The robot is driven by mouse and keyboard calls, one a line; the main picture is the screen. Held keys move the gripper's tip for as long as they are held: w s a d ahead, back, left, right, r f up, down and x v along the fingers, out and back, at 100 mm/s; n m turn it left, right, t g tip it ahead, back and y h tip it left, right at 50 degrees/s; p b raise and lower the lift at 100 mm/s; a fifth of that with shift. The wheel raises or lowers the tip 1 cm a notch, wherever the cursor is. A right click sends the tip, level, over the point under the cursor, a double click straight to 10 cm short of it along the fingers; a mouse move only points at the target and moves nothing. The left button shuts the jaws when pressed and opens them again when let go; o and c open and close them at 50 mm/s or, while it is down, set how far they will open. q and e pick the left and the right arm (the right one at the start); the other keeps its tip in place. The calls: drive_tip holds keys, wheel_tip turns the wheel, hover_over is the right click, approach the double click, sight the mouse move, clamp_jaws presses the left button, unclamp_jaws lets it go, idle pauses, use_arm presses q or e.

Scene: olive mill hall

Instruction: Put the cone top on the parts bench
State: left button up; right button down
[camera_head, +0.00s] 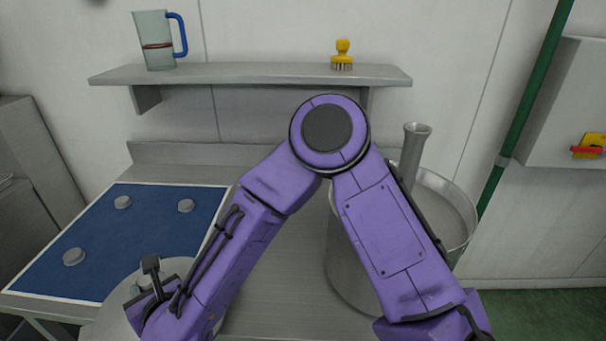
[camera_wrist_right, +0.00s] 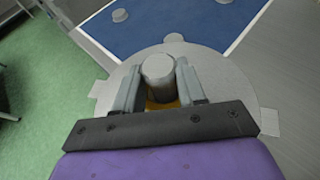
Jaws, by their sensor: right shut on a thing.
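The cone top (camera_head: 108,318) is a wide grey disc with side tabs and a round knob, at the lower left of the head view. It also shows in the right wrist view (camera_wrist_right: 225,85). My right gripper (camera_head: 148,280) is shut on its knob, with a finger on each side in the wrist view (camera_wrist_right: 158,75). The parts bench (camera_head: 135,230) has a blue top with a pale border and several small grey round pads. The disc overlaps the bench's near right corner in view; I cannot tell whether they touch. My left gripper is not in view.
A steel vat (camera_head: 345,270) with an upright tube (camera_head: 412,150) stands right of the metal counter (camera_head: 275,290), partly behind my right arm. A wall shelf (camera_head: 250,74) holds a jug (camera_head: 153,45) and a yellow brush (camera_head: 342,52). The blue top's middle is clear between pads.

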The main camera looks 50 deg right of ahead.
drive_tip(key=s+d+r+m+g+h+p, duration=0.1)
drive_tip(key=d+r+m+g+h+p, duration=0.15)
drive_tip(key=d+m+h, duration=0.4)
drive_tip(key=d+r+m+g+h+p, duration=0.2)
drive_tip(key=d+r+m+g, duration=0.15)
drive_tip(key=d, duration=0.55)
drive_tip(key=s+d+r+m+g+h+p, duration=0.1)
drive_tip(key=d+r+m+g+h+p, duration=0.25)
drive_tip(key=d, duration=0.35)
wheel_tip(320, 180, down, 11)
drive_tip(key=p, duration=0.2)
drive_tip(key=shift+d+h+p, duration=0.15)
drive_tip(key=shift+h+p, duration=0.15)
drive_tip(key=shift+p, duration=0.05)
drive_tip(key=shift+m, duration=0.25)
drive_tip(key=c, duration=0.6)
unclamp_jaws()
drive_tip(key=shift+s, duration=0.1)
drive_tip(key=shift+c, duration=0.2)
